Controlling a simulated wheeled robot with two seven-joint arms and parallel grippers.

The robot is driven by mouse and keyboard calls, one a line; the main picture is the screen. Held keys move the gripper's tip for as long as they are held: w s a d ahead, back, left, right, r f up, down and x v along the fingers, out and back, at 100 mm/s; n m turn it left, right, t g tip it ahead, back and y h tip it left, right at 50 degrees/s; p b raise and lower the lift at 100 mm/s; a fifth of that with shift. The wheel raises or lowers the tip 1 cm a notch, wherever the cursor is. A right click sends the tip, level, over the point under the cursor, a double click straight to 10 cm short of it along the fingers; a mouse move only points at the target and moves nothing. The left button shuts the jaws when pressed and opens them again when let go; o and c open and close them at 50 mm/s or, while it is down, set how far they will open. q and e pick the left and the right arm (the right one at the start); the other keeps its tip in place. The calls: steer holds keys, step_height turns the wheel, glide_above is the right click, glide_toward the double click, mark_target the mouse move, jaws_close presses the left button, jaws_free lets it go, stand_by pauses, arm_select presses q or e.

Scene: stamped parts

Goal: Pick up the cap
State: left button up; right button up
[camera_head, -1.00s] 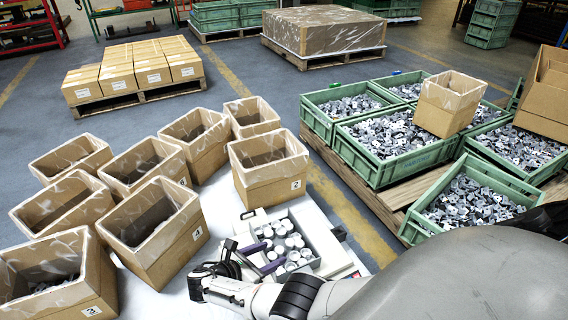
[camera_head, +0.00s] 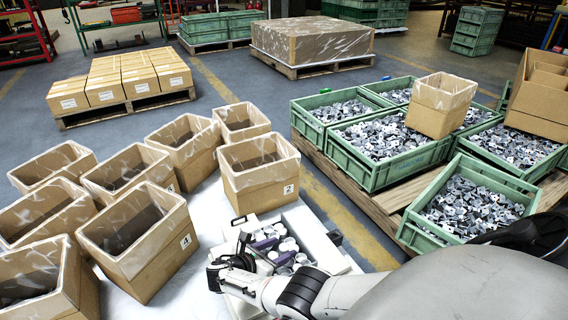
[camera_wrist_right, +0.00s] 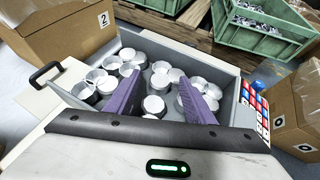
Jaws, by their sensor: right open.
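Several round silvery caps (camera_wrist_right: 153,105) lie loosely in a grey bin (camera_wrist_right: 226,92), some upright and some tilted. The caps also show in the head view (camera_head: 302,259). My right gripper (camera_wrist_right: 160,78) is open, with its two purple fingers pointing down into the bin. Caps lie between and around the fingers, and none is visibly gripped. In the head view the right gripper (camera_head: 272,250) is over the left part of the bin, and my wrist hides the bin's near side. My left gripper is not in view.
Lined cardboard boxes (camera_head: 260,180) stand left of and behind the bin; one is marked 2. Green crates (camera_head: 392,175) full of metal parts stand on a pallet to the right. A keypad-like panel (camera_wrist_right: 254,108) is beside the bin.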

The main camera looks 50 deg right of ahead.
mark_target(280, 250)
steer(key=shift+d+f, duration=0.2)
steer(key=shift+d, duration=0.1)
jaws_close()
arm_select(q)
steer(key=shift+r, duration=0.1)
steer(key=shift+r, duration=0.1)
arm_select(e)
steer(key=shift+r, duration=0.15)
steer(key=shift+r+p, duration=0.3)
steer(key=shift+p, duration=0.15)
step_height(280, 250, up, 8)
steer(key=p, duration=0.7)
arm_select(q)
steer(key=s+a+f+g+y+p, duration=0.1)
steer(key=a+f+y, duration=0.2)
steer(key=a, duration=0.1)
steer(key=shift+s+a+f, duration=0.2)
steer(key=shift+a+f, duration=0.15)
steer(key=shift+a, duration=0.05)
arm_select(e)
steer(key=shift+r, duration=0.6)
